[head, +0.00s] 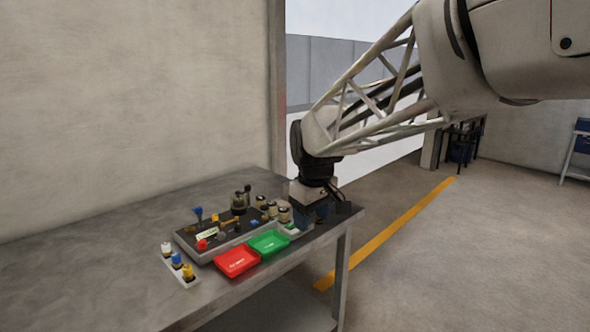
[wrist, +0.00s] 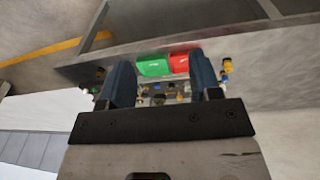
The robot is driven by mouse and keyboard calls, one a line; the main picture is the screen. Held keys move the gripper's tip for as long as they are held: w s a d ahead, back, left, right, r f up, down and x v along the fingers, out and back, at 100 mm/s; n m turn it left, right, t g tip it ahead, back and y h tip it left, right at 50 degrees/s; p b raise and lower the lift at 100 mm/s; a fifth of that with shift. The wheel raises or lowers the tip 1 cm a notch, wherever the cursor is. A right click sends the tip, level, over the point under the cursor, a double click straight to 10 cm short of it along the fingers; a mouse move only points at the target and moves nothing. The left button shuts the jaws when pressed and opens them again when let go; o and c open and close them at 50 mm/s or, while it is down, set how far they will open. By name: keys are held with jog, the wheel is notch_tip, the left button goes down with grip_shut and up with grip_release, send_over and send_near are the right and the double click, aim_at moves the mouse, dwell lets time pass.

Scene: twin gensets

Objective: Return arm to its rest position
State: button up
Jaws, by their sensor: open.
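My gripper (head: 322,210) is at the right end of the workbench, at the lower end of my arm in the head view. In the wrist view its two blue fingers (wrist: 164,86) stand wide apart with nothing held between them. The genset panel (head: 185,238), a dark board with knobs, caps and cylinders, lies on the bench to the left of my gripper. In the wrist view, parts of it show between and beyond the fingers. My arm hides part of the bench's right end.
A red tray (head: 236,262) and a green tray (head: 268,244) sit along the panel's front edge. A small rack (head: 180,272) with several coloured-top pieces stands at the left. The grey bench (head: 80,270) is bare further left. A wall (head: 130,100) rises behind it. Open floor lies right.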

jog(key=s+d+f+m, duration=0.2)
jog(key=s+d, duration=0.3)
jog(key=s, duration=0.4)
jog(key=s+d+f+m, duration=0.2)
jog(key=s+d+m, duration=0.1)
jog(key=s, duration=0.7)
jog(key=s+d+f+m+t, duration=0.1)
jog(key=s+d+f+m, duration=0.1)
jog(key=s+d, duration=0.4)
jog(key=s+m, duration=0.1)
jog(key=s, duration=0.3)
jog(key=shift+d+f, duration=0.25)
jog(key=shift+d, duration=0.1)
